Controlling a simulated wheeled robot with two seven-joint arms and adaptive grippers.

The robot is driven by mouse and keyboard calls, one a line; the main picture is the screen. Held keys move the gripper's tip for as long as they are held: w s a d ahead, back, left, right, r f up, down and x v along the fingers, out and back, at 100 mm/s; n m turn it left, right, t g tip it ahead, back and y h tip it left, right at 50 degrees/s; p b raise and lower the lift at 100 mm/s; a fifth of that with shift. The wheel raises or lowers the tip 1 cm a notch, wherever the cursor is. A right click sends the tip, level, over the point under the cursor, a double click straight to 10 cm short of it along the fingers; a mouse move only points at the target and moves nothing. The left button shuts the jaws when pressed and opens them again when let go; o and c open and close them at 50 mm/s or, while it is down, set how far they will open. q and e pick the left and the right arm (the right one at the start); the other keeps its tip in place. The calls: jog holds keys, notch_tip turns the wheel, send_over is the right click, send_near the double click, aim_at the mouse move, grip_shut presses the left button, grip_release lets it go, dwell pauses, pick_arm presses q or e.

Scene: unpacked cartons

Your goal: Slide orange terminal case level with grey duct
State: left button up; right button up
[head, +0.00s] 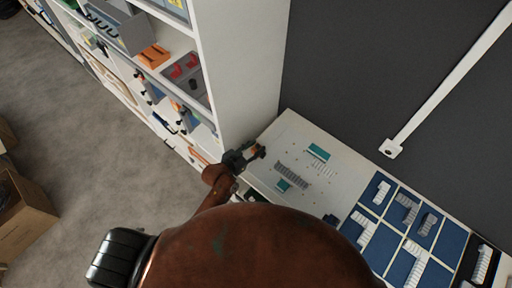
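A pale board (285,130) lies against the shelf's end panel. On it a grey slotted duct (291,174) lies at a slant near the middle. A small orange piece (261,151), perhaps the orange terminal case, shows at the board's left side, right at the tips of my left gripper (253,154). The gripper is small and dark here, and I cannot tell whether its fingers are closed on the orange piece or only beside it. The orange piece is left of and above the duct, apart from it. My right gripper is out of view.
Teal parts (318,152) and a pale slotted strip (323,169) also lie on the board. A blue compartment tray (405,269) with grey and white parts is at the right. A shelf (238,60) stands at the left, before a dark wall. My brown arm link covers the bottom middle.

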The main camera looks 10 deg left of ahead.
pick_arm(q)
jog(key=shift+s, duration=0.1)
jog(key=v, duration=1.2)
dwell(0.4)
